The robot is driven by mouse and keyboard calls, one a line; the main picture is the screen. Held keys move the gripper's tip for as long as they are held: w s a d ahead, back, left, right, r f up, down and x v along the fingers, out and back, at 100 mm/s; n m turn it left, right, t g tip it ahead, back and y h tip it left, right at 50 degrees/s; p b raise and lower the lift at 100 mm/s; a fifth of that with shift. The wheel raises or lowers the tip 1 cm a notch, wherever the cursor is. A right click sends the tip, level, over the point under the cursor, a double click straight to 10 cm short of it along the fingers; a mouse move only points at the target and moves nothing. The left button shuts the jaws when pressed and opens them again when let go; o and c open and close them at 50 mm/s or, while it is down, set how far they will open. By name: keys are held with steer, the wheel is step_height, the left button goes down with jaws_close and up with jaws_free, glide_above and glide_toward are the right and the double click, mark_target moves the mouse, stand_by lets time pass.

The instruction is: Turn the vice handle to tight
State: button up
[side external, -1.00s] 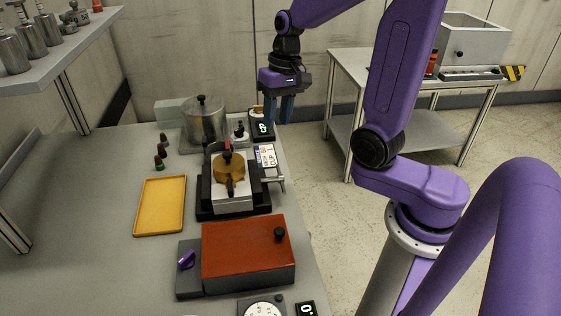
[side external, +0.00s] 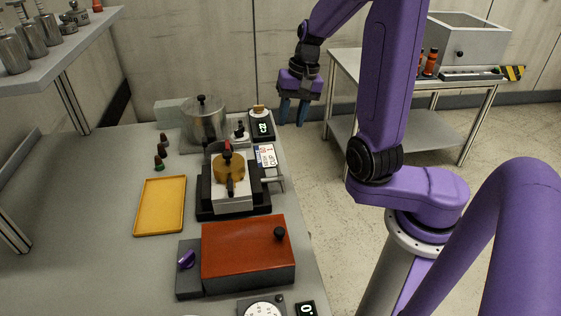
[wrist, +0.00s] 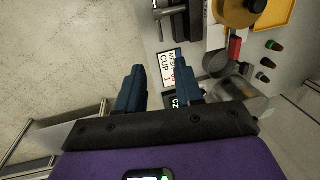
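The vice (side external: 233,207) stands on the bench with a brass-coloured round part (side external: 229,168) held in it. Its handle (side external: 275,180) is a grey bar sticking out on the right side of the vice. The handle also shows at the top of the wrist view (wrist: 170,12). My gripper (side external: 293,112) is up and behind the vice, off the bench's right edge, apart from the handle. In the wrist view its two blue fingers (wrist: 160,88) are spread with nothing between them.
A label card (side external: 266,155) lies beside the vice. A steel pot (side external: 204,122) and a scale with a display (side external: 262,125) stand behind it. A red-topped box (side external: 247,250) stands in front, a yellow tray (side external: 160,205) to the left.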

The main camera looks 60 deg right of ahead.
glide_toward(281, 178)
steer(key=w+f, duration=0.1)
steer(key=f, duration=0.1)
steer(key=w+d+f, duration=0.1)
steer(key=f, duration=0.2)
steer(key=w+d+f, duration=0.1)
steer(key=w+f, duration=0.1)
steer(key=shift+d+f, duration=0.1)
steer(key=shift+f, duration=0.3)
jaws_close()
